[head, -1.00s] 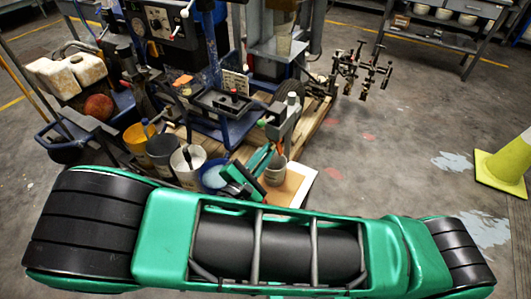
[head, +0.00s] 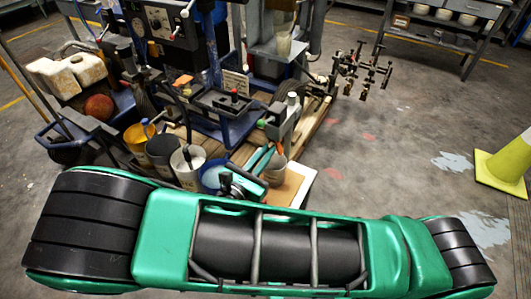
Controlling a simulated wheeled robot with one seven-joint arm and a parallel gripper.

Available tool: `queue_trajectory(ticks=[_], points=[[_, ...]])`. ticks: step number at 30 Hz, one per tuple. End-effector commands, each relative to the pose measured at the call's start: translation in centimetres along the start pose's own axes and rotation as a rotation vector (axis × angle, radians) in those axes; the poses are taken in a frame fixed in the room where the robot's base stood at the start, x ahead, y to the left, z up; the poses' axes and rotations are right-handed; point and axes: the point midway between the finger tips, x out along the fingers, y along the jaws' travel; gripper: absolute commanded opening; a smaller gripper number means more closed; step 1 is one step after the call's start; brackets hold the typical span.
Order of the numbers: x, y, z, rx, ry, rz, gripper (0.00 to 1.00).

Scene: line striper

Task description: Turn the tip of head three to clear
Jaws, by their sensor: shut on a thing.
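My gripper (head: 271,123) is at the end of my green and grey arm, beside the striper's deck. It is shut on a small part that I take to be the tip of head three. The fingertips and the tip are too small to make out, so the tip's angle cannot be told. The line striper (head: 215,105), blue and grey with a black control panel, stands behind it. Several dark heads on thin rods (head: 362,68) stick out at its right; I cannot tell which is head three.
Buckets (head: 188,165) and a yellow-rimmed pot (head: 139,137) stand close left of my wrist. A yellow-green cone (head: 503,165) stands at the right. A grey workbench (head: 445,25) is at the back right.

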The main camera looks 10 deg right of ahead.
Motion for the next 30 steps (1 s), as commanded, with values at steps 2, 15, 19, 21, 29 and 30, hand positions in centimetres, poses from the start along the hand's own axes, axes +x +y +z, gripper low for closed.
queue_trajectory(ticks=[2, 15, 19, 21, 29, 30], points=[[0.15, -0.06, 0.07, -0.05, -0.002, -0.003, 0.0], [0.14, -0.06, 0.07, -0.08, -0.002, -0.003, 0.3], [0.1, -0.05, 0.05, -0.079, -0.002, -0.002, 0.3], [0.09, -0.04, 0.04, -0.079, -0.001, -0.002, 0.42], [0.05, -0.03, 0.03, -0.079, -0.001, -0.001, 0.51], [0.04, -0.03, 0.03, -0.079, -0.001, -0.001, 0.51]])
